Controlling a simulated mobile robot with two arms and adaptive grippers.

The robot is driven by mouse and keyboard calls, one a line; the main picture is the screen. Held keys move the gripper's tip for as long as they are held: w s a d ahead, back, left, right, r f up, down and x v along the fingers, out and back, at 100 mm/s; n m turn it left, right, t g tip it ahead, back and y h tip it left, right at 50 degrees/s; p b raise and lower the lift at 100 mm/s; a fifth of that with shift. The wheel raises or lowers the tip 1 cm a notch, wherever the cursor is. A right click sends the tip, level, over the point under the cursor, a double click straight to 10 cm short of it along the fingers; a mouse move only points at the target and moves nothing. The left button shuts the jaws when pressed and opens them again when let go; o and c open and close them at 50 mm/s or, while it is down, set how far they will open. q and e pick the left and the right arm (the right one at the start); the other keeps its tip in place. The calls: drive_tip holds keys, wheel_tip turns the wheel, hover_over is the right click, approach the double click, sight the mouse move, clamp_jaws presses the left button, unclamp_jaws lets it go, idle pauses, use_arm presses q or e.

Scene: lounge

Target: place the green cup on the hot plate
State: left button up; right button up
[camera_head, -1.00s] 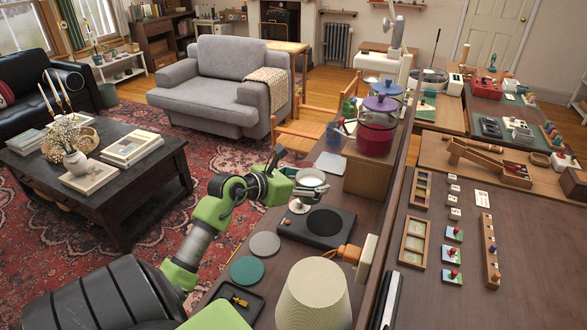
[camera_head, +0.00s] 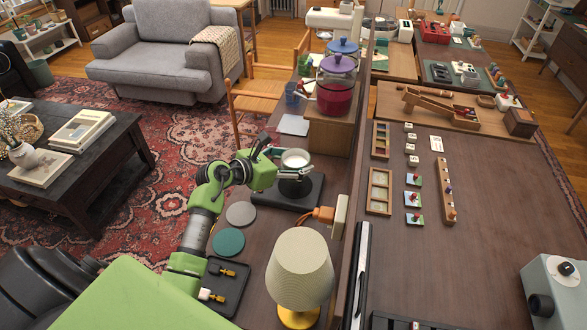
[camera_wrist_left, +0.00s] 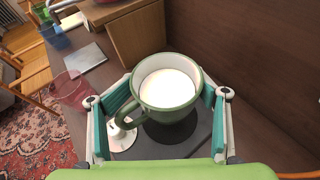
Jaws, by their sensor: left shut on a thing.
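The green cup (camera_head: 295,160), with white contents, is held upright between the fingers of my left gripper (camera_head: 296,171). In the left wrist view the cup (camera_wrist_left: 168,88) sits between both teal finger pads (camera_wrist_left: 166,102), its handle towards the lower left. The hot plate (camera_head: 310,194) is a black slab with a round dark disc. In the left wrist view the disc (camera_wrist_left: 172,132) shows just below the cup, partly hidden by it. The cup appears above the plate; I cannot tell how large the gap is. My right gripper is not in view.
Grey (camera_head: 241,213) and green (camera_head: 228,242) round coasters lie near the plate. A cream lamp (camera_head: 300,268) and a black tray (camera_head: 226,290) stand closer. A red pot (camera_head: 335,98) stands on a wooden box behind. A raised wooden divider (camera_head: 352,185) runs along the right.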

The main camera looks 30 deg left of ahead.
use_arm(q)
wheel_tip(320, 180, down, 3)
drive_tip(key=shift+f, duration=0.1)
drive_tip(key=shift+f, duration=0.1)
drive_tip(key=shift+f, duration=0.15)
drive_tip(key=o, duration=1.6)
